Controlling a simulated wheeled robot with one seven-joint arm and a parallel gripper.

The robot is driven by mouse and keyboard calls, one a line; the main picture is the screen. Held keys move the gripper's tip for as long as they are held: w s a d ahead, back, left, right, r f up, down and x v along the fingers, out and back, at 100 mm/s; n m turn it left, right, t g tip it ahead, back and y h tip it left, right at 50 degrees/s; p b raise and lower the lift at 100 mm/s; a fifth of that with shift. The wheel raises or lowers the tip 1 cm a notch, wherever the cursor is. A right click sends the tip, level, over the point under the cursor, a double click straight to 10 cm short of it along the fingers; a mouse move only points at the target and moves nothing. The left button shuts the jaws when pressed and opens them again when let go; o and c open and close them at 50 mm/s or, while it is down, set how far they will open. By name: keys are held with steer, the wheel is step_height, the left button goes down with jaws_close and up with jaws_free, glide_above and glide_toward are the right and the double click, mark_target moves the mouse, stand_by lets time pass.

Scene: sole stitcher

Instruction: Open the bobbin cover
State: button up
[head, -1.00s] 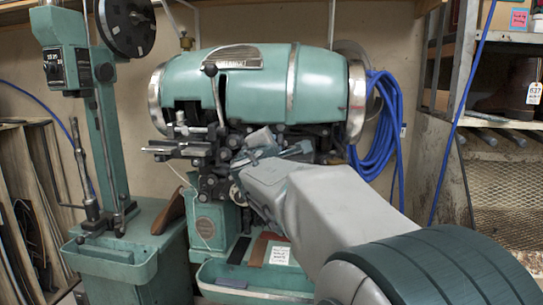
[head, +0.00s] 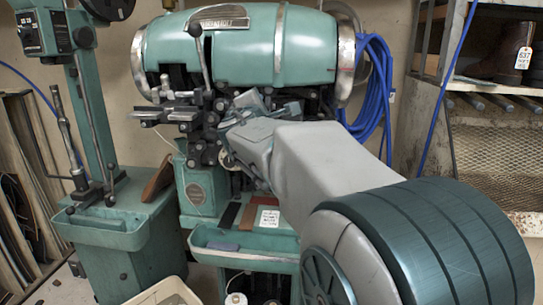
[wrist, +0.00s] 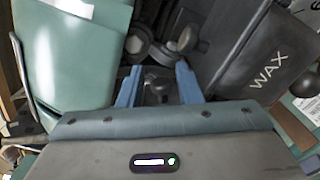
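The green sole stitcher (head: 240,55) stands in front of me, with a cluster of dark mechanism parts below its barrel. My gripper shows in the wrist view (wrist: 157,78) with its two blue fingers apart. A small dark knob (wrist: 157,92) lies between the fingers in that view; I cannot tell if they touch it. Dark round metal parts (wrist: 150,48) sit just beyond the fingertips. I cannot tell for sure which part is the bobbin cover. In the head view my arm hides the fingertips against the mechanism.
A dark box marked WAX (wrist: 262,75) is close on the right in the wrist view. A green panel (wrist: 70,55) is close on the left. A green tray (head: 245,247) is below the mechanism. Blue hose coils (head: 374,95) hang at right, beside a metal shelf (head: 478,85).

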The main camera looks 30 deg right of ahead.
steer(key=shift+p, duration=0.4)
steer(key=shift+w+a+r+n+p, duration=0.2)
steer(key=shift+n+p, duration=0.3)
steer(key=shift+p, duration=0.55)
steer(key=p, duration=0.1)
steer(key=n+p, duration=0.1)
steer(key=p, duration=0.1)
steer(key=shift+w+a+r+n, duration=0.1)
steer(key=shift+w+a+n, duration=0.05)
steer(key=shift+a+n, duration=0.15)
steer(key=n+p, duration=0.1)
steer(key=p, duration=0.3)
steer(key=w+a+n+p, duration=0.1)
steer(key=n+p, duration=0.1)
steer(key=p, duration=0.2)
steer(key=shift+a+n, duration=0.3)
steer(key=b+v, duration=0.2)
steer(key=v, duration=1.2)
steer(key=s+d+f+m+g+p, duration=0.1)
steer(key=s+d+f+m+g, duration=0.45)
steer(key=s+m+g, duration=0.2)
steer(key=s+a+f+m+g+y+p, duration=0.1)
steer(key=s+a+f+m+g+y, duration=0.2)
steer(key=s+f+m, duration=0.5)
steer(key=shift+s+f+m+g+y+p, duration=0.3)
steer(key=shift+s+f+m+g+y, duration=0.15)
steer(key=shift+m+y, duration=0.5)
steer(key=shift+a, duration=0.1)
